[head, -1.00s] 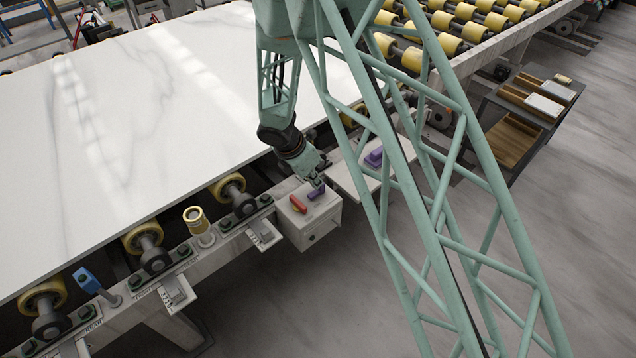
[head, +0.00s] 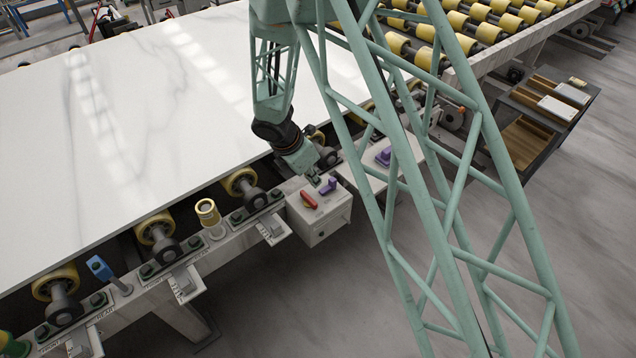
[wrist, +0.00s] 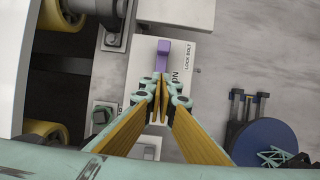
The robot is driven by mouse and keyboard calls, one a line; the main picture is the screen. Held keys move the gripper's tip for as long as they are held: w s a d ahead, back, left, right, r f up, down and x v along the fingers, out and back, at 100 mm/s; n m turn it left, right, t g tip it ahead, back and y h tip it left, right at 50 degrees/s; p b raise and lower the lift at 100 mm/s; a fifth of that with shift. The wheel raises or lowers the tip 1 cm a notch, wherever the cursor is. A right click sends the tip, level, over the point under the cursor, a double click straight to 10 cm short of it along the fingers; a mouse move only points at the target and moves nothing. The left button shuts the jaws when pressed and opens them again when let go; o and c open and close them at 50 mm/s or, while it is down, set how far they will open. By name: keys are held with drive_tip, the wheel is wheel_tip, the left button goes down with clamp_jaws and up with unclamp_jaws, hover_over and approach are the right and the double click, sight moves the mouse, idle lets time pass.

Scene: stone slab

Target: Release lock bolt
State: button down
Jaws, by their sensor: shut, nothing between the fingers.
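A white box (head: 319,219) stands at the front edge of the roller frame. On its top are a red handle (head: 309,200) and a purple handle (head: 328,187). My gripper (head: 314,180) is just above the box top, close behind the purple handle. In the wrist view, the purple handle (wrist: 163,54) stands on a white plate labelled LOCK BOLT (wrist: 184,56). My gripper (wrist: 161,80) is shut and empty, its tips near the handle's lower end; I cannot tell whether they touch. The fingers hide part of the plate and lettering.
A marble slab (head: 130,110) lies on yellow rollers (head: 158,228) behind the box. A second purple part (head: 384,156) sits on a plate to the right. A blue handle (head: 99,267) and a yellow knob (head: 207,211) stand along the frame to the left. Open floor lies in front.

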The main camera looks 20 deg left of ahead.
drive_tip(key=p+v, duration=0.1)
drive_tip(key=v, duration=0.6)
idle(0.6)
drive_tip(key=w+d+r+m+p, duration=0.15)
drive_tip(key=d+r+m, duration=0.25)
drive_tip(key=d+r, duration=0.55)
drive_tip(key=w+d+r+m+b, duration=0.1)
drive_tip(key=w+d+r+m, duration=0.3)
drive_tip(key=d+r, duration=0.55)
drive_tip(key=s+d+r+m+p, duration=0.1)
drive_tip(key=s+d+r+m, duration=0.3)
drive_tip(key=d+r, duration=0.55)
drive_tip(key=s+d+r+m, duration=0.3)
drive_tip(key=d+r+m, duration=0.3)
drive_tip(key=d+r, duration=0.3)
drive_tip(key=s+d+r+m, duration=0.3)
drive_tip(key=s+d, duration=0.1)
drive_tip(key=s, duration=0.4)
drive_tip(key=s+d+r+m, duration=0.3)
drive_tip(key=s+d, duration=0.2)
drive_tip(key=s, duration=0.3)
drive_tip(key=s+d+m+y+b, duration=0.1)
drive_tip(key=s+m, duration=0.4)
drive_tip(key=s, duration=1.5)
drive_tip(key=shift+f+m+y+b, duration=0.35)
drive_tip(key=shift+y+b, duration=0.15)
drive_tip(key=shift+y, duration=0.1)
